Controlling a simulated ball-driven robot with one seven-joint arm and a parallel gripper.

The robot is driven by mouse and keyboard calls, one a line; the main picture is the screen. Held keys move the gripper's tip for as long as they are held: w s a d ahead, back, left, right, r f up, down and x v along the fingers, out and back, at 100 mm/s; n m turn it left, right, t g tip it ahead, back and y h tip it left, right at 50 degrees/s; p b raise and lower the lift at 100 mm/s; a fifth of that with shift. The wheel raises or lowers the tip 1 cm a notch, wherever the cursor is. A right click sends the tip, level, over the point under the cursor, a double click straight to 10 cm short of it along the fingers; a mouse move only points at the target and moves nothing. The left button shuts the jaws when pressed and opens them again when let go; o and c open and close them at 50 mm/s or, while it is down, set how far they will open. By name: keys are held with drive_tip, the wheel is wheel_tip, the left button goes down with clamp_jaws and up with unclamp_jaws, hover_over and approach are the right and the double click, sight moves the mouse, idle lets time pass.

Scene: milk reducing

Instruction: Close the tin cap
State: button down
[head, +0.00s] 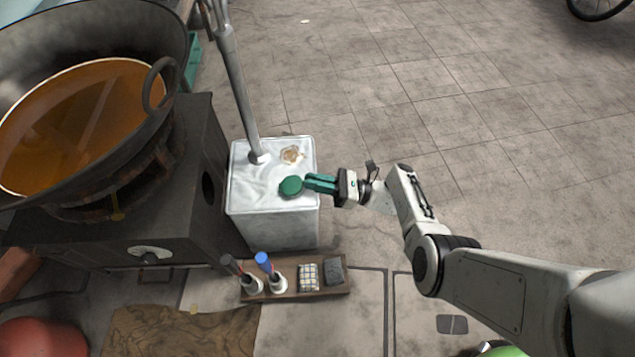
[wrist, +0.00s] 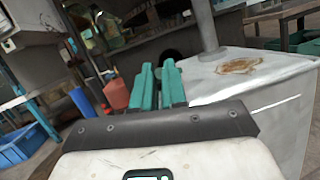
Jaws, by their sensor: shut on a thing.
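The silver-white square tin (head: 276,226) stands on the floor left of my arm; its top and side also show at the right of the wrist view (wrist: 262,105). The round dark green cap (head: 291,186) is at the tip of my gripper (head: 308,182), over the tin's top. My gripper's teal fingers (wrist: 158,85) are shut on the cap at its right edge. The cap cannot be made out in the wrist view. I cannot tell whether the cap touches the tin, and the surface under it is hidden.
A metal pipe (head: 241,95) rises from the tin's top, beside a brown patch (head: 291,155). A dark stove (head: 190,218) with a large pan of orange-brown liquid (head: 70,130) stands to the left. A wooden tray (head: 296,291) holds brushes in front.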

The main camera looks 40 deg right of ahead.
drive_tip(key=shift+w+a, duration=0.15)
drive_tip(key=c, duration=1.3)
unclamp_jaws()
drive_tip(key=shift+o, duration=0.7)
drive_tip(key=shift+a, duration=0.2)
drive_tip(key=shift+d, duration=0.1)
drive_tip(key=shift+s+d+f, duration=0.1)
drive_tip(key=shift+s+d, duration=0.1)
drive_tip(key=shift+d, duration=0.05)
drive_tip(key=b+v, duration=0.2)
drive_tip(key=v, duration=0.8)
drive_tip(key=shift+s, duration=0.1)
